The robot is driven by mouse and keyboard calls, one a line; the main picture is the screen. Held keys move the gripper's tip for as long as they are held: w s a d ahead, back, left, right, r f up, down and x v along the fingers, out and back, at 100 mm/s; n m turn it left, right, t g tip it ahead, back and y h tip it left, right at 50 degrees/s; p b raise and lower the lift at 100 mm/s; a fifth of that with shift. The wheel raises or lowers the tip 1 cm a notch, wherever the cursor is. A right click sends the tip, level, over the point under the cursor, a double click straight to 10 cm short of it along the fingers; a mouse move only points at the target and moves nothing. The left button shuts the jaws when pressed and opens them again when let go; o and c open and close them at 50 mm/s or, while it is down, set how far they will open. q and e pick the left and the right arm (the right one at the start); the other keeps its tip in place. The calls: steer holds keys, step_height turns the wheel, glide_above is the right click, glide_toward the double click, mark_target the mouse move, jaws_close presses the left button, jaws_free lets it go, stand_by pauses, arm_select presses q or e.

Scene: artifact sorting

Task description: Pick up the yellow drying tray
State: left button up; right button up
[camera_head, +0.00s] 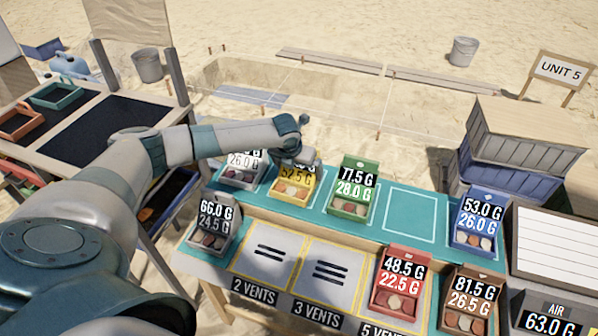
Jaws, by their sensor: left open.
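The yellow drying tray (277,184) stands in the back row on the teal table mat, between a white tray and a green tray. Its label reads 52.5 G in the lower line; the upper line is hidden behind my left gripper. Several round pieces lie in its front part. My left gripper (305,153) is over the yellow tray's back edge, with the arm reaching in from the left. It is open. The view does not show clearly whether the fingers touch the tray. My right gripper is not in view.
The white tray (238,174) and green tray (349,208) stand close on either side. Grey (207,240), red (395,300), brown (463,320) and blue (473,241) trays stand elsewhere on the table. An empty teal square (408,214) lies right of the green tray. Two marked grey slots (268,252) are empty.

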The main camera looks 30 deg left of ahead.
mark_target(299, 167)
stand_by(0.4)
arm_select(q)
steer(key=c, duration=1)
steer(key=shift+w+r, duration=0.1)
steer(key=shift+r, duration=0.05)
steer(key=shift+r+b, duration=0.35)
steer(key=shift+r, duration=0.25)
step_height(299, 167, up, 8)
steer(key=shift+f+b, duration=0.25)
steer(key=shift+b, duration=0.9)
steer(key=shift+r, duration=0.55)
